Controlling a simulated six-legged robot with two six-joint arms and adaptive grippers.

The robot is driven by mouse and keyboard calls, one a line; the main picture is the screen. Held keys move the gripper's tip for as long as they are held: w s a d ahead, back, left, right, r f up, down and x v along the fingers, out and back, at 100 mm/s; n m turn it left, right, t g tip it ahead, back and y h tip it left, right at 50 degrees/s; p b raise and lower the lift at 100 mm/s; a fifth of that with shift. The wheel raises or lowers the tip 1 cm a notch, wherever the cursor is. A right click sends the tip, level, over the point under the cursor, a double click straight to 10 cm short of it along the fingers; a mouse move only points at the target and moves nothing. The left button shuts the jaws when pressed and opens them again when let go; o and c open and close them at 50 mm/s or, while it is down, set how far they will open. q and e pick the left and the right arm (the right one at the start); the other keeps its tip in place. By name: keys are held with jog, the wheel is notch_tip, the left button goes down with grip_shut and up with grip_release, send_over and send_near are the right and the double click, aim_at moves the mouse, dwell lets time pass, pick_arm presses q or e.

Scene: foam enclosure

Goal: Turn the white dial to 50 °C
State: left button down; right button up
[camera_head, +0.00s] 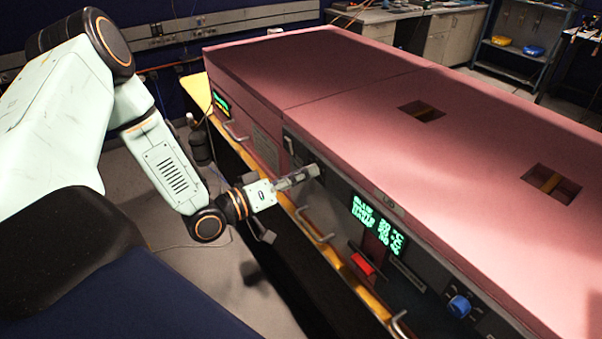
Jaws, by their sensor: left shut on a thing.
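My left gripper (300,177) reaches in from the left to the dark front panel (335,195) of the pink foam enclosure (330,75). Its fingers are shut at the panel face, on what appears to be the white dial. The fingers hide the dial, so I cannot read its setting. A display (378,224) to the right of the gripper shows green lines ending in °C; the figures are too small to read surely. My right gripper is not in view.
A blue dial (459,306) sits lower right on the panel, and a red block (362,264) is below the display. Metal handles (320,238) stick out along the yellow front edge. A dark bottle (199,143) stands behind my left arm. Two openings (421,111) cut the pink top.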

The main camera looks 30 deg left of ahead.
pick_arm(q)
jog(key=shift+s+d+f+m, duration=0.1)
jog(key=shift+f+m, duration=0.05)
jog(key=shift+m, duration=4.85)
jog(key=c, duration=1.1)
grip_release()
